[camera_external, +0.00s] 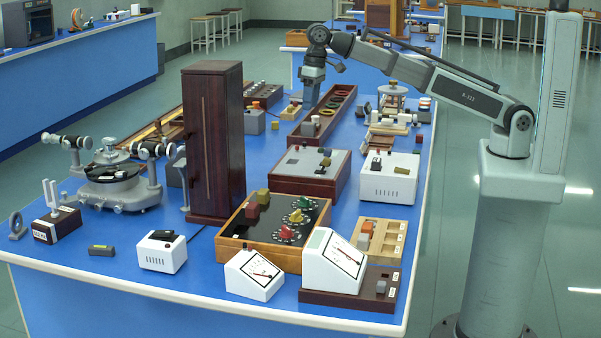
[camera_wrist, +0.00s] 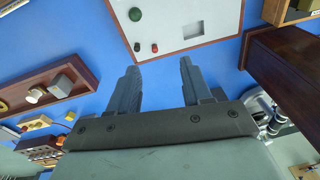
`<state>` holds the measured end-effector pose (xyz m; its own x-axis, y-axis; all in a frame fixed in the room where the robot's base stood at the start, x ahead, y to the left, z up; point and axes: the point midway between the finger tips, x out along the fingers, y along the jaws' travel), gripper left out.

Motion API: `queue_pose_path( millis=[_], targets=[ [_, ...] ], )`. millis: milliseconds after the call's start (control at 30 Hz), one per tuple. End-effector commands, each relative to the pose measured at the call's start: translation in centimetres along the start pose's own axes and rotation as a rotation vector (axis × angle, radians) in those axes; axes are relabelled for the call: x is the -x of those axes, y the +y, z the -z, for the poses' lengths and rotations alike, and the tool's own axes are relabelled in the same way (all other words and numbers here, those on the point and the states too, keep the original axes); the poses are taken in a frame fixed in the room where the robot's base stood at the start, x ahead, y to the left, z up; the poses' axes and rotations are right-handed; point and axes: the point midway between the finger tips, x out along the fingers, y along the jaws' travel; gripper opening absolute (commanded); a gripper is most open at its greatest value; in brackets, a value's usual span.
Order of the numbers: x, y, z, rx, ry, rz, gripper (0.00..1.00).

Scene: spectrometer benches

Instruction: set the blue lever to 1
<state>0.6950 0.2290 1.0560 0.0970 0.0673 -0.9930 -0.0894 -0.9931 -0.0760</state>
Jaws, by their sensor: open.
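I cannot make out a blue lever in either view. My gripper (camera_external: 311,104) points down above the blue bench, near the long wooden tray; its two fingers are apart with nothing between them. In the wrist view the open fingers (camera_wrist: 158,66) reach toward a wood-edged box with a pale grey panel (camera_wrist: 170,22). This panel bears a green round part (camera_wrist: 136,14), a small black part, a small red part and a small window. The box appears to be the dark red one with a grey top (camera_external: 299,163) in the external view.
A tall dark wooden cabinet (camera_external: 215,140) stands left of the grey-topped box. A long wooden tray (camera_external: 299,137) lies behind it. In front are a black panel with coloured knobs (camera_external: 275,218) and white meters (camera_external: 333,262). Bare blue bench shows at the front left.

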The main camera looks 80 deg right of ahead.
Motion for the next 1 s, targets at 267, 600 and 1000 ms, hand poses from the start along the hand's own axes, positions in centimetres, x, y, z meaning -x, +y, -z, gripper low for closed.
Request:
queue_pose_path(
  millis=[267, 600, 1000],
  targets=[
    [-0.8, 3.4, 3.1, -0.038, 0.039, 0.022, 0.49],
    [-1.5, 7.6, 6.3, -0.08, 0.088, 0.043, 0.49],
    [-2.3, 12.9, 9.7, -0.129, 0.148, 0.063, 0.49]
  ],
)
